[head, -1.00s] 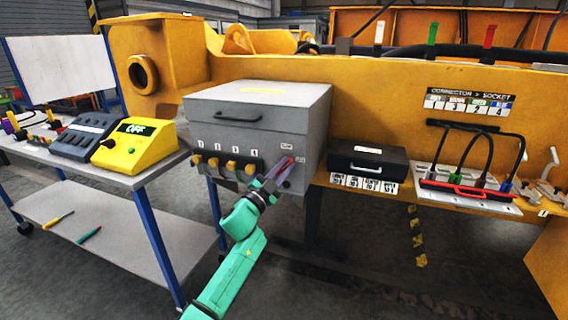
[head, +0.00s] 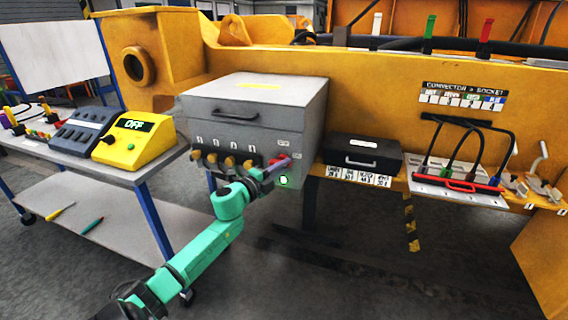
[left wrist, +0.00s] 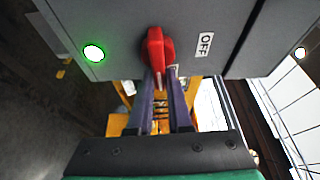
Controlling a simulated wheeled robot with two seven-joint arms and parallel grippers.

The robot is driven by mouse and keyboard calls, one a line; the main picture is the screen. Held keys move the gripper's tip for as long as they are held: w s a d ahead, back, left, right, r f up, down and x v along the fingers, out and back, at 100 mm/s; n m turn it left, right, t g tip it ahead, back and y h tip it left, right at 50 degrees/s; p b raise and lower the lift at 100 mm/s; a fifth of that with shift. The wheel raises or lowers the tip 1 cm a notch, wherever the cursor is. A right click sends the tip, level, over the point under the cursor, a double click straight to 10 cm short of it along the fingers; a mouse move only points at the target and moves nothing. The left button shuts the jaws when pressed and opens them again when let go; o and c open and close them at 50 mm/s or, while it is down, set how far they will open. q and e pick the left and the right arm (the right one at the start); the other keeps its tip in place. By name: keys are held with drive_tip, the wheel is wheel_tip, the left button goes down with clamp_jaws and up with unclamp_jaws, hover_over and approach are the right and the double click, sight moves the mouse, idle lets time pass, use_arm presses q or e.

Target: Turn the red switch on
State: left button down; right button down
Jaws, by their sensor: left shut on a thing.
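The red switch (head: 280,160) is on the front of a grey box (head: 222,146), low at the right. The left wrist view shows the red knob (left wrist: 154,48) close up, with its handle between my fingertips. My left gripper (head: 272,171) is shut on that handle; the fingertips hide part of it. A round lamp (head: 283,180) below the switch glows green, and it also shows in the left wrist view (left wrist: 93,53). An OFF label (left wrist: 204,45) is beside the knob in the left wrist view. My right gripper is not in view.
Several yellow knobs (head: 229,162) line the box front left of the switch. A yellow console (head: 132,143) reading OFF stands on the cart at left. A black case (head: 364,152) and a connector panel (head: 450,178) are at right. Open floor lies in front.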

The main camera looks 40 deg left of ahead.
use_arm(q)
drive_tip(key=shift+a+m, duration=0.25)
drive_tip(key=shift+m, duration=0.05)
idle(0.4)
drive_tip(key=c, duration=0.8)
unclamp_jaws()
drive_tip(key=shift+c, duration=0.2)
drive_tip(key=shift+a+f, duration=0.1)
drive_tip(key=shift+a, duration=0.05)
drive_tip(key=shift+s, duration=0.1)
drive_tip(key=s, duration=1.4)
drive_tip(key=shift+s+a, duration=0.15)
drive_tip(key=shift+a, duration=0.1)
